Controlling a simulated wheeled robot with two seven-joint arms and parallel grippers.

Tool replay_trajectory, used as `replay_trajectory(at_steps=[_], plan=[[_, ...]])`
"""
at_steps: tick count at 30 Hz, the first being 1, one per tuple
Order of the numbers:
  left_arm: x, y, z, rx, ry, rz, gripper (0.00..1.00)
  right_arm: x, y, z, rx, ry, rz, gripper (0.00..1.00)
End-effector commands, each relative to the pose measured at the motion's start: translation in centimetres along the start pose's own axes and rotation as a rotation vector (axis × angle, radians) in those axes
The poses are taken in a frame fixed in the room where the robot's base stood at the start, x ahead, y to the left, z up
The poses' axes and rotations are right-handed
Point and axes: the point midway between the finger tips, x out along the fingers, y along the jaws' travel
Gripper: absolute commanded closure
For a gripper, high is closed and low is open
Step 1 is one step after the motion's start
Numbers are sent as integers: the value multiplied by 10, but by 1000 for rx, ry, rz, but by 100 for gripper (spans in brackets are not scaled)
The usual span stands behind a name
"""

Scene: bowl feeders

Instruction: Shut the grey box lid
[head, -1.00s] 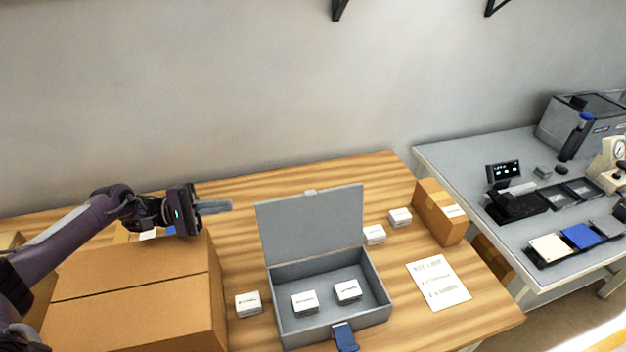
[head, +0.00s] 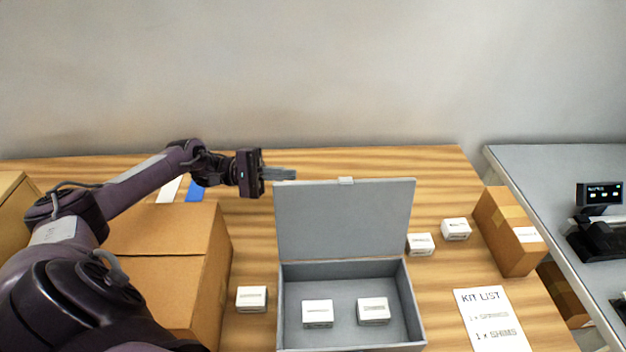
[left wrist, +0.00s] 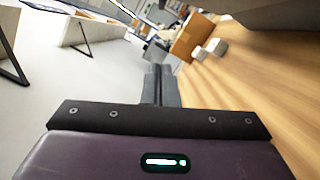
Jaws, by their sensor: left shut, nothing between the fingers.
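The grey box (head: 413,314) stands on the wooden table with its lid (head: 344,222) raised upright at the back. Two small white boxes, one on the left (head: 318,313) and one on the right (head: 373,311), lie inside it. My left gripper (head: 292,174) is shut and empty, behind the lid's upper left corner in the head view. Its fingers (left wrist: 161,86) also show closed in the left wrist view, pointing along the table. A grey surface at the top right of that view may be the lid. My right gripper is not in view.
A large cardboard box (head: 212,262) stands left of the grey box. One white box (head: 251,299) lies between them, and two more (head: 420,244) lie right of the lid. A small carton (head: 508,231) and a kit list (head: 492,318) are at the right.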

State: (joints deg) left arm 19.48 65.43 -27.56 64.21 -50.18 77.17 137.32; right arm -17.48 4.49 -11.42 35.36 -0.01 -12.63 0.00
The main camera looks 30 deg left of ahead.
Motion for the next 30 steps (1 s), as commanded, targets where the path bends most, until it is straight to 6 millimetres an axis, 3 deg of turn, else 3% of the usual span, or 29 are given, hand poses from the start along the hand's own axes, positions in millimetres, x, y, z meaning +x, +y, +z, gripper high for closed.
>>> replay_trajectory(at_steps=[15,21,30], plan=[[100,6,5,0,-3,2,100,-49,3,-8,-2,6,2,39],[102,5,30,-2,-1,0,100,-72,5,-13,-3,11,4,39],[105,2,40,1,0,1,100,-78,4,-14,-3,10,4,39]])
